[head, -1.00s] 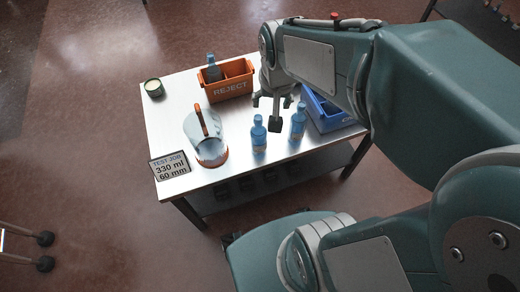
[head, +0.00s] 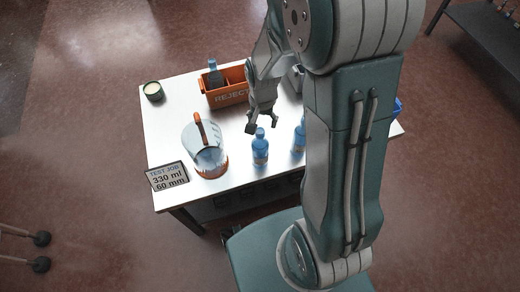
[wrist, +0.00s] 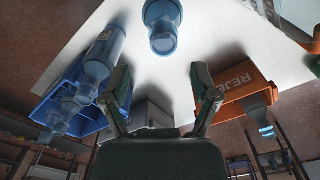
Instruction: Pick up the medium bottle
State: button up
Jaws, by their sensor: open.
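Two blue bottles stand upright near the table's front edge: a left one (head: 260,148) and a right one (head: 299,139), partly hidden by my arm. I cannot tell by size which is the medium one. My gripper (head: 263,122) is open and empty, just behind the left bottle's cap. In the wrist view my fingers (wrist: 160,85) are spread apart. One bottle (wrist: 162,22) stands beyond the gap between them, not touched. Another bottle (wrist: 103,50) is to the left.
An orange REJECT bin (head: 228,97) holds a bottle (head: 214,74). A blue crate (wrist: 72,88) with bottles is mostly hidden behind my arm in the head view. A handled jug (head: 205,155), a sign (head: 168,176) and a green tin (head: 153,91) stand on the table's left.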

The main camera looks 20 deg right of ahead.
aim_at(260, 130)
jog(key=f, duration=0.3)
jog(key=a+f, duration=0.1)
jog(key=f, duration=0.1)
jog(key=shift+s, duration=0.2)
grip_shut()
